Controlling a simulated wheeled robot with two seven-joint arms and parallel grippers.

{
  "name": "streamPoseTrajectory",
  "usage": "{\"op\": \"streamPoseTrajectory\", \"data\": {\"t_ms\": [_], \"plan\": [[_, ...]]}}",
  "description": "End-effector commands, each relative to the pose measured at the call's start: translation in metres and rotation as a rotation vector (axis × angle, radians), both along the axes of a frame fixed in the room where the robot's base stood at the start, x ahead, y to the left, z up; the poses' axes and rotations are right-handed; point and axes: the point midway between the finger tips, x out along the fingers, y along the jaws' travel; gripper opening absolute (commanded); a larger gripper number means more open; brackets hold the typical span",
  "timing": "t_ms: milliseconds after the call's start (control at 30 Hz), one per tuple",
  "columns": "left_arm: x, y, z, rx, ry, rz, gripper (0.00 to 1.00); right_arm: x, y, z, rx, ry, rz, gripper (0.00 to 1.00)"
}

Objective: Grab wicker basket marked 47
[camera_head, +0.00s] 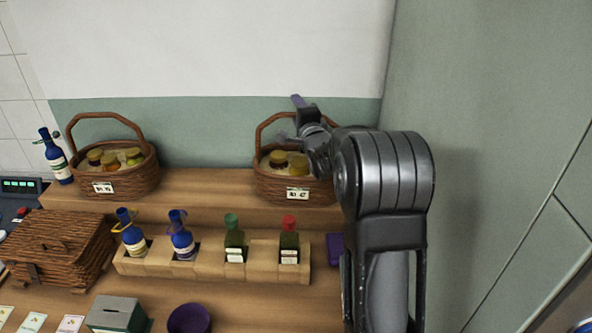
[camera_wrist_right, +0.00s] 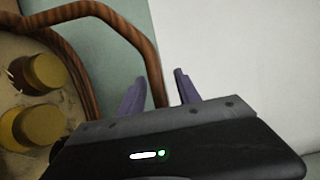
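The wicker basket marked 47 (camera_head: 283,191) stands on the upper wooden shelf, upright, with yellow-lidded jars inside and a white tag on its front. Its arched handle (camera_wrist_right: 146,45) shows in the right wrist view. My right gripper (camera_head: 291,118) is at the top of this handle, and my right arm hides the basket's right side. In the wrist view the purple fingers of this gripper (camera_wrist_right: 160,85) are apart, with the handle passing between them in the picture. Whether they touch it I cannot tell. My left gripper is not in view.
Another wicker basket (camera_head: 130,183) of jars stands left on the same shelf, beside a blue bottle (camera_head: 56,158). Below are a bottle rack (camera_head: 208,268), a closed wicker hamper (camera_head: 58,247) and a purple bowl (camera_head: 189,319). A grey-green wall (camera_head: 490,130) rises close on the right.

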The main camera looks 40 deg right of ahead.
Motion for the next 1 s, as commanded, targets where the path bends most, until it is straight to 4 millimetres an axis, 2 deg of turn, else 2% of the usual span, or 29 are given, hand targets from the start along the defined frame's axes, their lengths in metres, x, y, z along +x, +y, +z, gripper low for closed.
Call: {"op": "streamPoseTrajectory", "data": {"t_ms": [467,933,1000], "plan": [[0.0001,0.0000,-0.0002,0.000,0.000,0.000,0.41,0.0001,0.0000,0.0000,0.000,0.000,0.000,0.39],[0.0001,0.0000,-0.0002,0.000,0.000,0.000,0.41,0.0001,0.0000,0.0000,0.000,0.000,0.000,0.00],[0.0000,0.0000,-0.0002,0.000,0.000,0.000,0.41,0.0001,0.0000,0.0000,0.000,0.000,0.000,0.00]]}}
